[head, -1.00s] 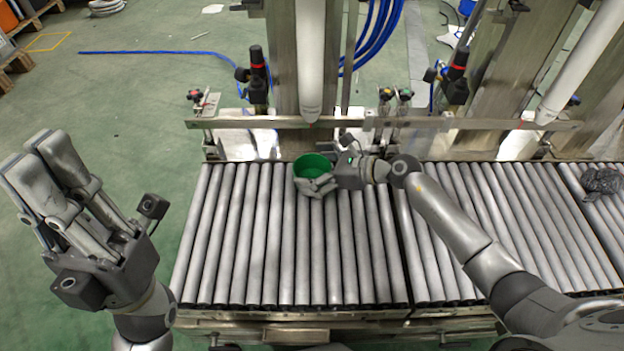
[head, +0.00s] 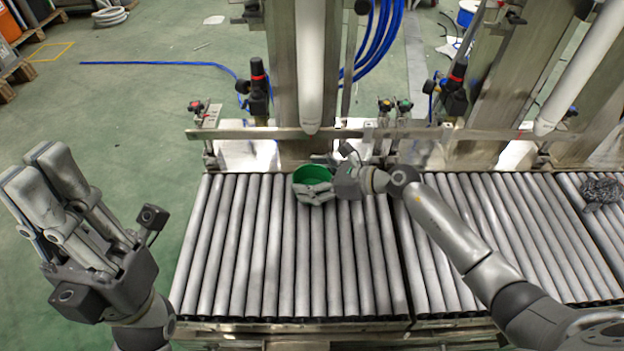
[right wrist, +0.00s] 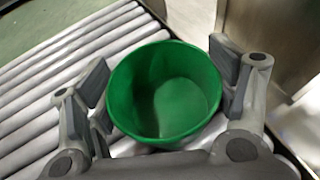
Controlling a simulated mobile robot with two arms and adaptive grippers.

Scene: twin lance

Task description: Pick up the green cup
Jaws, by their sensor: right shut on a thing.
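The green cup (head: 313,174) is at the back of the roller conveyor, in the middle of the head view. My right gripper (head: 316,192) is shut on it, with fingers around its sides; they hide much of its outer wall. In the right wrist view the cup (right wrist: 165,92) has its open mouth toward the camera and looks empty inside. The right gripper's fingers (right wrist: 160,95) lie on both sides of it. I cannot tell whether the cup touches the rollers. My left gripper (head: 35,190) is raised at the far left, away from the cup, its fingers close together.
The roller conveyor (head: 262,270) is mostly clear around the cup. A metal rail (head: 240,133) and a white vertical pipe (head: 309,70) stand behind it. A dark crumpled thing (head: 602,191) lies on the rollers at the far right.

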